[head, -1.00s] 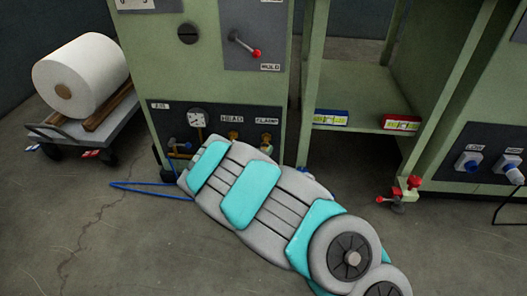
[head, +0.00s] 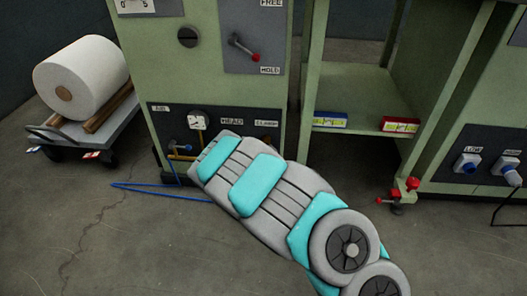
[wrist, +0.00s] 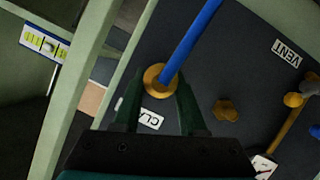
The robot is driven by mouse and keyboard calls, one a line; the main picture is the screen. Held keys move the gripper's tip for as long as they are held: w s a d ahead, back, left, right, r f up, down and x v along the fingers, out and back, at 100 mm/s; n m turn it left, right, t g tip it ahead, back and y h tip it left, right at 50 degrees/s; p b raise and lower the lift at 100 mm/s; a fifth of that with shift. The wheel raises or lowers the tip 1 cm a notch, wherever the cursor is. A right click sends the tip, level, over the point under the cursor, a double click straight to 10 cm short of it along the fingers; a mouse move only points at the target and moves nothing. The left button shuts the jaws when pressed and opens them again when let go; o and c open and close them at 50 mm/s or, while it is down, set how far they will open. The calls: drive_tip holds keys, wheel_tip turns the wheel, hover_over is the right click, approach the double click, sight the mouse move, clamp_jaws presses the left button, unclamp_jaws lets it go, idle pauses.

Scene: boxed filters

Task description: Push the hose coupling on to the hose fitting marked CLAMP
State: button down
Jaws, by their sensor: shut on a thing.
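In the wrist view my gripper (wrist: 158,88) has its two dark green fingers closed around the brass hose coupling (wrist: 153,77). A blue hose (wrist: 188,45) runs up and right from the coupling. In the head view the CLAMP label (head: 267,124) shows, but my arm hides the gripper, coupling and fitting.
Another brass fitting (wrist: 227,111) and a brass valve (wrist: 294,100) are right of the coupling in the wrist view. The head view shows a gauge (head: 198,120), a shelf (head: 345,92) at right and a cart with a white roll (head: 82,76) at left.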

drive_tip(key=shift+w+r+p, duration=0.1)
drive_tip(key=shift+w+p, duration=0.45)
drive_tip(key=shift+w, duration=0.5)
drive_tip(key=shift+c, duration=1.9)
unclamp_jaws()
drive_tip(key=v, duration=0.7)
drive_tip(key=shift+s, duration=0.35)
drive_tip(key=shift+a, duration=0.1)
